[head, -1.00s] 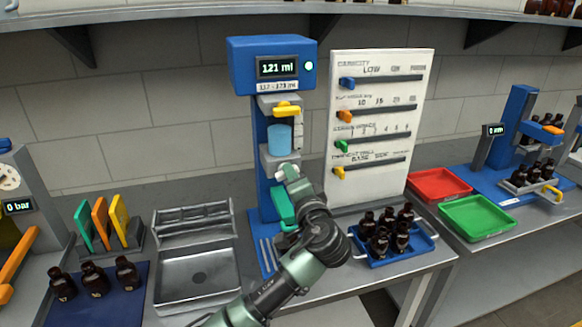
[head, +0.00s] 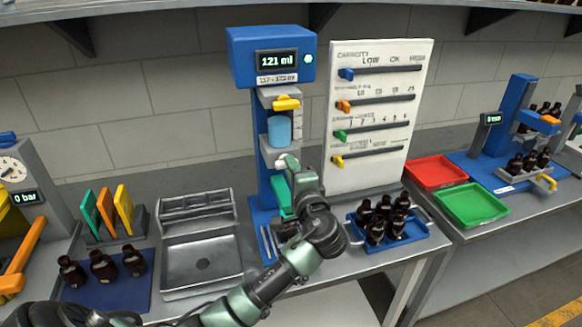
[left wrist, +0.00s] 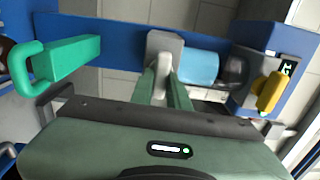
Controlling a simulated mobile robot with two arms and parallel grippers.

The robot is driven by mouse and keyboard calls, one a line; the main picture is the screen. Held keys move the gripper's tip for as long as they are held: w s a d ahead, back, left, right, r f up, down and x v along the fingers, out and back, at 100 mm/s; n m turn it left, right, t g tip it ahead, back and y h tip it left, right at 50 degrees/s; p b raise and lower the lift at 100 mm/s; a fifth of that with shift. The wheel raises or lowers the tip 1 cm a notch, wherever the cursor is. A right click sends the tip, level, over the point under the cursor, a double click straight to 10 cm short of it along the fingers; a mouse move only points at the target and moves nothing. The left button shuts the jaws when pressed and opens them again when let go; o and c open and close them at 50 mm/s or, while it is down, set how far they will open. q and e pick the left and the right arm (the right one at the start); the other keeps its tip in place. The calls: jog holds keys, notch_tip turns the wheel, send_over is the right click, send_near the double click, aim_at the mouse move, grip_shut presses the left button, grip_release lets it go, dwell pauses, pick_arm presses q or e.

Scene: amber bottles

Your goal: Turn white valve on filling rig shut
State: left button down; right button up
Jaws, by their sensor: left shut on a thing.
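The blue filling rig (head: 268,190) stands at the back of the bench. Its display (head: 276,62) reads 121 ml, with a lit green lamp beside it. The white valve (head: 286,162) sits below the light-blue cylinder (head: 279,130) and is partly hidden by my left gripper (head: 292,172). In the left wrist view, the left gripper's fingers (left wrist: 163,80) are shut on the valve (left wrist: 164,46), hiding part of it. The rig's yellow handle (head: 287,104) is above, and a green handle (head: 280,193) is below. My right gripper is not in view.
A white slider board (head: 379,110) stands just right of the rig. A blue tray of brown bottles (head: 398,239) is at the front right, close to my arm.

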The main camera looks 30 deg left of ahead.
pick_arm(q)
jog(key=c, duration=1.4)
grip_release()
jog(key=shift+o, duration=0.2)
jog(key=shift+d, duration=0.1)
jog(key=b+v, duration=0.3)
jog(key=v, duration=0.4)
jog(key=shift+s+d, duration=0.2)
jog(key=shift+s, duration=0.1)
